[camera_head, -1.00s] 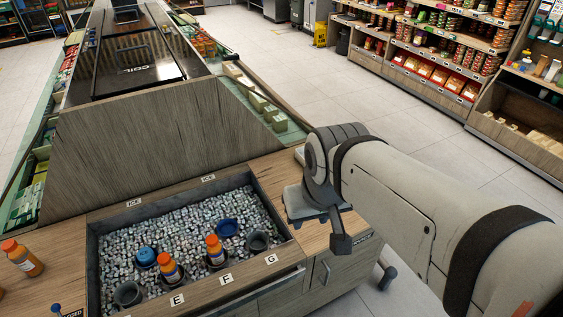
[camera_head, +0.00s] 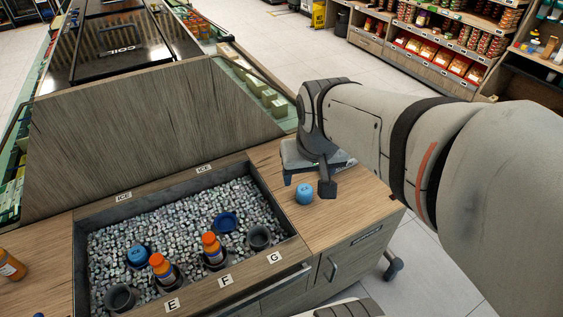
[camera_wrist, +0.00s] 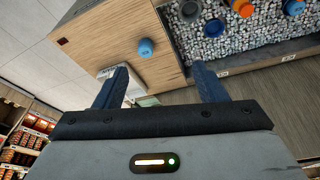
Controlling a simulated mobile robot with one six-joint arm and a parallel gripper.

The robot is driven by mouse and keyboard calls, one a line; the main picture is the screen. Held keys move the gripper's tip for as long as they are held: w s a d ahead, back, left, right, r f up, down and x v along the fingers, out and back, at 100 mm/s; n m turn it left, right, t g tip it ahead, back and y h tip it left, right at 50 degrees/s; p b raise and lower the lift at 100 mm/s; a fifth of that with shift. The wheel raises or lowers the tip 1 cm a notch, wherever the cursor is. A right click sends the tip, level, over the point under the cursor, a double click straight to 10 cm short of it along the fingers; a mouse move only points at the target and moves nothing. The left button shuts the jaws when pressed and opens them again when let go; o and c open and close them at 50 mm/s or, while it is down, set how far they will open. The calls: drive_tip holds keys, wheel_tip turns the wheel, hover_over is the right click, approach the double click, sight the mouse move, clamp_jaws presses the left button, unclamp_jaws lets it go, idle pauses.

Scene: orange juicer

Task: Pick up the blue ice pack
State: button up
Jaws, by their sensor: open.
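A small light-blue rounded piece (camera_head: 305,194) stands on the bare wooden counter right of the ice bin; it also shows in the wrist view (camera_wrist: 146,47). Two other blue things lie in the ice: a darker blue round disc (camera_head: 225,222) and a blue rounded piece (camera_head: 138,256). I cannot tell for certain which is the ice pack. My gripper (camera_wrist: 158,80) is open and empty, its two dark blue fingers spread. The light-blue piece appears beyond the fingertips, between their lines, apart from them. In the head view my wrist partly hides the gripper.
The ice bin (camera_head: 84,287) has dark raised walls. Two orange-capped bottles (camera_head: 162,270) (camera_head: 213,251) and grey cups (camera_head: 259,237) (camera_head: 121,298) stand along its front. A wooden panel (camera_head: 150,135) rises behind. A pale flat object (camera_wrist: 115,72) lies near the left finger.

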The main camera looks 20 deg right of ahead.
sight(305, 190)
drive_tip(key=shift+o, duration=1.3)
drive_tip(key=w+d+f+m+h+b, duration=0.1)
drive_tip(key=w+d+f+b, duration=0.3)
drive_tip(key=w+f+b, duration=0.4)
drive_tip(key=w+d+f+m+b, duration=0.4)
drive_tip(key=w+f+b, duration=0.5)
drive_tip(key=f, duration=1)
drive_tip(key=w, duration=0.4)
drive_tip(key=shift+h, duration=0.4)
drive_tip(key=shift+m, duration=0.3)
drive_tip(key=b+x, duration=0.1)
drive_tip(key=x, duration=0.6)
drive_tip(key=shift+d+f, duration=0.25)
drive_tip(key=shift+f, duration=0.1)
drive_tip(key=c, duration=1.1)
drive_tip(key=shift+r, duration=0.1)
drive_tip(key=shift+c, duration=0.2)
